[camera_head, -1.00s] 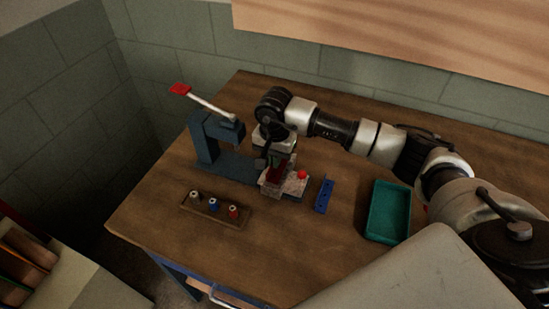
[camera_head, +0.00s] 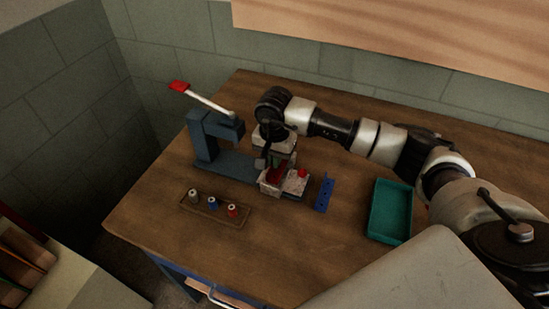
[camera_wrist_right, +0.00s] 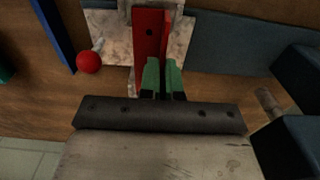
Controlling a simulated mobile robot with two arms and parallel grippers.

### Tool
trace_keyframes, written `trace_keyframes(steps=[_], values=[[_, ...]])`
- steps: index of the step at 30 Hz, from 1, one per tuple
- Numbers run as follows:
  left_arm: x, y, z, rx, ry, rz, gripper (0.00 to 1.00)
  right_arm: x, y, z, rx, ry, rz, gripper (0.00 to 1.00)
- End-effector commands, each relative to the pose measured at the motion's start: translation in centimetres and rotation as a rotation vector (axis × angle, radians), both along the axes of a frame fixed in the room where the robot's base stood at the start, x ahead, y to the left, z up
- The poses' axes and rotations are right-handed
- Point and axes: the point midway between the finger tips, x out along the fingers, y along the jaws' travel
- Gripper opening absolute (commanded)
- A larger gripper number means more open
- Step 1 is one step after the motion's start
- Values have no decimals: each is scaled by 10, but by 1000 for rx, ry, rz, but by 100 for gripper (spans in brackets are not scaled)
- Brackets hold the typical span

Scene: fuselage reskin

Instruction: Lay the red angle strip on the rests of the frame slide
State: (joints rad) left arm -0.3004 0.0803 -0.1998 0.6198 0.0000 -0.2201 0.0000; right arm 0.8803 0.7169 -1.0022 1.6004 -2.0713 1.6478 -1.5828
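The red angle strip (camera_wrist_right: 150,36) stands out from between the green fingertips of my right gripper (camera_wrist_right: 164,80) in the right wrist view. The fingers are close together on its near end. In the head view the strip (camera_head: 275,173) is a small dark red patch under my right gripper (camera_head: 272,158), partly hidden by it. The strip is over the pale, mottled frame slide (camera_head: 269,186), which also shows behind it in the wrist view (camera_wrist_right: 108,28). I cannot tell whether the strip touches the rests. My left gripper is not in view.
A red knob (camera_head: 302,173) is beside the slide. A blue strip with holes (camera_head: 325,194) and a teal tray (camera_head: 374,228) lie to the right. A blue press (camera_head: 207,140) with a red-tipped lever stands left. A wooden holder (camera_head: 198,207) with several small spools is in front.

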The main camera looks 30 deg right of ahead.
Motion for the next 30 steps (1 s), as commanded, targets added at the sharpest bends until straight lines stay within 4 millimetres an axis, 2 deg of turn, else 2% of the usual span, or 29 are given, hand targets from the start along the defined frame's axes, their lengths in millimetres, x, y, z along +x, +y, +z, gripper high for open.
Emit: trace_keyframes(steps=[8,9,14,23,26,30], values=[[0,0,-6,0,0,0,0,0,0,-5,1,-1,0,0],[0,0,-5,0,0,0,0,0,0,-4,1,-1,0,10],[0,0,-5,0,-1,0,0,0,0,-4,0,0,0,33],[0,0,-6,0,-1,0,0,0,0,-3,1,-1,0,33],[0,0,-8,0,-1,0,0,1,0,6,1,-3,0,33],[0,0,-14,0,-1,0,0,1,0,30,0,-6,1,33]])
